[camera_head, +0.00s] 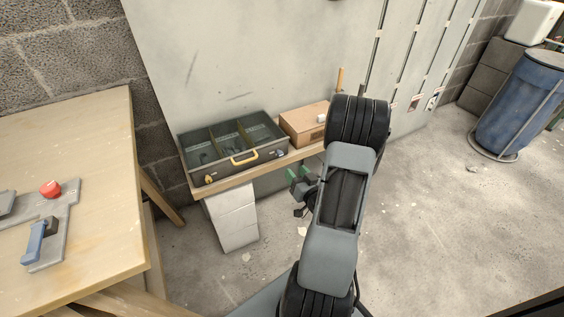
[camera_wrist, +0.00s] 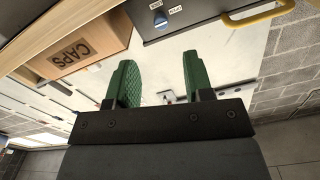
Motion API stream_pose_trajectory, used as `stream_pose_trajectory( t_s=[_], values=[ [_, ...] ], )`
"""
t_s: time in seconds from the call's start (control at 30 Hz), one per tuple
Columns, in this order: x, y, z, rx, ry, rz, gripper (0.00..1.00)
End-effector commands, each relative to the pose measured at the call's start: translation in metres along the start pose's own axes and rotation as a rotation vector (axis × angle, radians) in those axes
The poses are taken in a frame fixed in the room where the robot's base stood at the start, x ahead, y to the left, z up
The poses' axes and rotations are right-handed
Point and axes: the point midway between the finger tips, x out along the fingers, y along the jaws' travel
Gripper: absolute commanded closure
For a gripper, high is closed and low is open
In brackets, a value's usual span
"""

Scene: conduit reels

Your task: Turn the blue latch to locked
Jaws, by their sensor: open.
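The blue latch (camera_head: 279,153) is on the front right of a grey toolbox (camera_head: 217,173), near its corner. In the wrist view the blue latch (camera_wrist: 160,21) sits at the top, with two small white labels beside it that I cannot read for sure. I cannot tell its locked state. My gripper (camera_head: 298,181) is in front of and below the shelf. In the wrist view my gripper (camera_wrist: 158,82) has its green fingers apart with nothing between them, and they do not touch the latch.
A yellow handle (camera_head: 244,159) and a yellow latch (camera_head: 209,180) are on the toolbox front. A cardboard box (camera_wrist: 82,49) marked CAPS stands beside the toolbox. A wooden table (camera_head: 75,130) at left holds a grey plate with a red knob (camera_head: 50,188) and blue lever (camera_head: 34,243).

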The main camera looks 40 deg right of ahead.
Motion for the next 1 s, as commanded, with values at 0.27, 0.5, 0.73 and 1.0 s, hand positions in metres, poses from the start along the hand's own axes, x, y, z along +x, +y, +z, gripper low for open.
stream_pose_trajectory(
  t_s=[0.27, 0.5, 0.73, 1.0],
  values=[
    [0.016, 0.000, 0.007, -0.003, 0.006, -0.001, 0.53],
    [0.057, -0.002, 0.001, 0.001, 0.004, 0.000, 0.53],
    [0.087, -0.001, 0.001, 0.002, 0.004, 0.002, 0.53],
    [0.100, -0.001, -0.001, 0.003, 0.003, 0.003, 0.53]
  ],
)
